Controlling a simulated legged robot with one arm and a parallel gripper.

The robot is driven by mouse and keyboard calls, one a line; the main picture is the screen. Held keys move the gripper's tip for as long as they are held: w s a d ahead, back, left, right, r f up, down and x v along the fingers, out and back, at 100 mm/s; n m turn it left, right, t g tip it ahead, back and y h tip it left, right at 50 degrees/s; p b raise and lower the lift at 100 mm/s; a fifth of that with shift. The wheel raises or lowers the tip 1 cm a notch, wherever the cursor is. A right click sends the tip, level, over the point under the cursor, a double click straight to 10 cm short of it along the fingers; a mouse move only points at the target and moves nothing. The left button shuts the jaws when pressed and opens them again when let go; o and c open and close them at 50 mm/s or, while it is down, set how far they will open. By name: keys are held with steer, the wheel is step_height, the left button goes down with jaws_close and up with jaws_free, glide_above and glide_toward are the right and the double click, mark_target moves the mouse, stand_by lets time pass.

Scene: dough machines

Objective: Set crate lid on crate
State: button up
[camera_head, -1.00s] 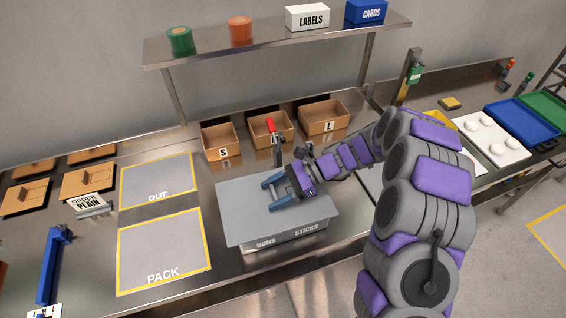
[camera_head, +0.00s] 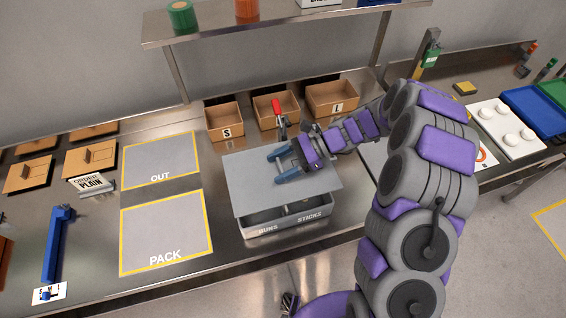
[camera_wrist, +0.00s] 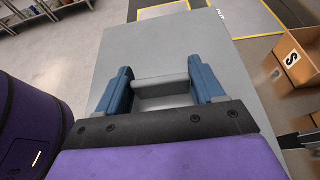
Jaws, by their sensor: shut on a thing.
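The grey crate lid (camera_head: 262,185) is a flat sheet with a bar handle (camera_wrist: 162,85) on top. The crate (camera_head: 285,222), marked BUNS and STICKS, stands on the steel bench under the lid. Its front wall and part of its dark inside show below the lid's front edge, so the lid sits back from the crate's front. My gripper (camera_head: 282,166) is over the lid with its blue fingers at the handle, shut on it; the wrist view shows the fingers (camera_wrist: 162,88) at both ends of the bar. Whether the lid touches the crate's rear rim is hidden.
Cardboard boxes (camera_head: 226,122) stand behind the lid, with a red-handled clamp (camera_head: 278,110) close to its rear edge. The yellow-framed OUT (camera_head: 160,158) and PACK (camera_head: 165,230) areas to the left are clear. A shelf (camera_head: 270,30) hangs above the back.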

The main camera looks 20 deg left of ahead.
steer(key=shift+a+f, duration=0.3)
steer(key=shift+f, duration=0.35)
steer(key=shift+a+f, duration=0.3)
steer(key=shift+f, duration=0.3)
steer(key=shift+d+f+b, duration=0.25)
steer(key=shift+d+f, duration=0.1)
steer(key=shift+f, duration=0.25)
steer(key=shift+d+f+b, duration=0.25)
steer(key=shift+d+f, duration=0.1)
steer(key=shift+f, duration=0.25)
steer(key=shift+a+f, duration=0.25)
steer(key=shift+f, duration=0.35)
steer(key=shift+a+f, duration=0.25)
steer(key=shift+f, duration=0.3)
steer(key=shift+d+r, duration=0.15)
steer(key=shift+d, duration=0.25)
steer(key=shift+a, duration=0.15)
steer(key=shift+a, duration=0.3)
